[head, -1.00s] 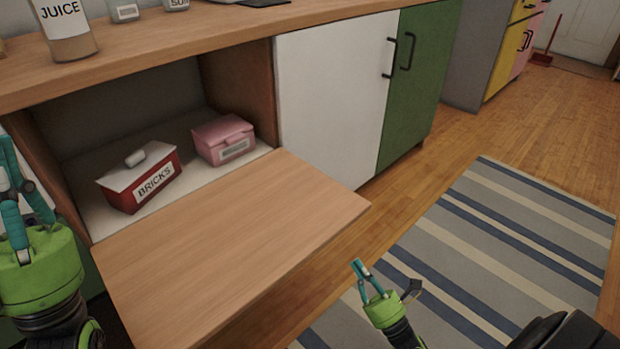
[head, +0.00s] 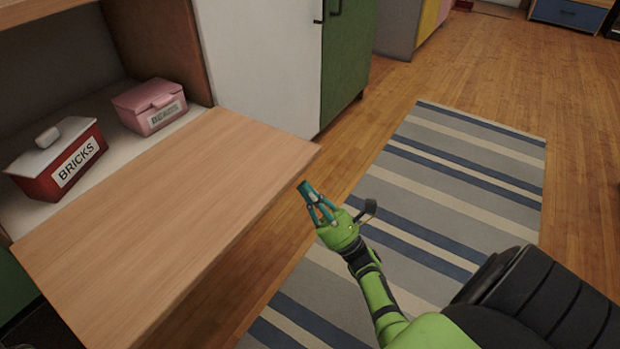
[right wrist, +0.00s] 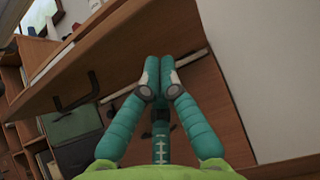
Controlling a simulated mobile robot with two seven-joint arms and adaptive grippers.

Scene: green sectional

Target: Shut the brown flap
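The brown flap (head: 170,215) is a wooden panel hinged at the front of an open cabinet compartment. It lies open, about level, sticking out toward me. My right gripper (head: 308,190) is just beyond the flap's right front corner, over the floor and rug side, with its teal fingers pointing at the flap. In the right wrist view the fingertips (right wrist: 158,68) are together with nothing visible between them. A brown wooden surface (right wrist: 115,65) with a dark handle (right wrist: 78,95) shows beyond them; whether they touch it I cannot tell. My left gripper is out of view.
Inside the compartment stand a red BRICKS box (head: 58,165) with a white lid and a pink box (head: 150,105), both behind the flap. A white door (head: 255,65) and green door (head: 347,55) adjoin it. A striped rug (head: 440,180) covers the floor at right.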

